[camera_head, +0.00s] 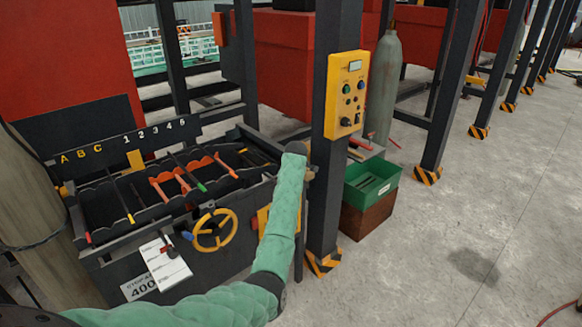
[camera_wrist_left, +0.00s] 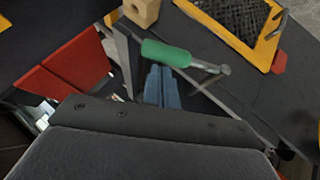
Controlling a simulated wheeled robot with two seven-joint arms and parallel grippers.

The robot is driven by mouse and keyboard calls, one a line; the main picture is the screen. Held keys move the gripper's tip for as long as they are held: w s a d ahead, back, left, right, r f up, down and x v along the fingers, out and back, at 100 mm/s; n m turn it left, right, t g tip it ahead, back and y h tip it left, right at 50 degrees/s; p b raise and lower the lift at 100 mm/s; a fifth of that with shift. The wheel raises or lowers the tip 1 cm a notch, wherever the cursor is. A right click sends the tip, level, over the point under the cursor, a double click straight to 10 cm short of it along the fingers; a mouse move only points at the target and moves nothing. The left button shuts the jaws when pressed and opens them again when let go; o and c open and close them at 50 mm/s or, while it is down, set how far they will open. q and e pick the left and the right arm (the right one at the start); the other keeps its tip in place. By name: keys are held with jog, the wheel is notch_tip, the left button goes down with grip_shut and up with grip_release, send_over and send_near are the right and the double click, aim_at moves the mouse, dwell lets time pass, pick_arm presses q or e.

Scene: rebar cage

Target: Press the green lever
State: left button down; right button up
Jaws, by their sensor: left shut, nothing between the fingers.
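In the left wrist view a green lever handle (camera_wrist_left: 166,53) on a thin metal rod with a round end lies across the upper middle. My left gripper (camera_wrist_left: 161,72) is shut and empty, with its blue-grey fingertips just below the handle in the picture; I cannot tell whether they touch it. In the head view my green-sleeved left arm reaches to the right end of the black lever console (camera_head: 120,262), and the gripper itself is hidden. A small green-tipped lever (camera_head: 200,186) shows among red ones in the console's slots; I cannot tell if it is the same lever.
A dark column with a yellow control box (camera_head: 347,94) stands right of my arm. A yellow handwheel (camera_head: 214,230) is on the console front. A green bin (camera_head: 372,187) sits beyond the column. A wooden block (camera_wrist_left: 141,12) is near the handle.

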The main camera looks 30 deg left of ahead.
pick_arm(q)
jog(key=shift+w+d+f, duration=0.1)
jog(key=shift+w+f, duration=0.1)
pick_arm(e)
jog(key=shift+w, duration=0.3)
jog(key=shift+a+r, duration=0.1)
jog(key=shift+r, duration=0.1)
jog(key=shift+s+f, duration=0.1)
pick_arm(q)
jog(key=shift+r, duration=0.1)
pick_arm(e)
jog(key=shift+s, duration=0.1)
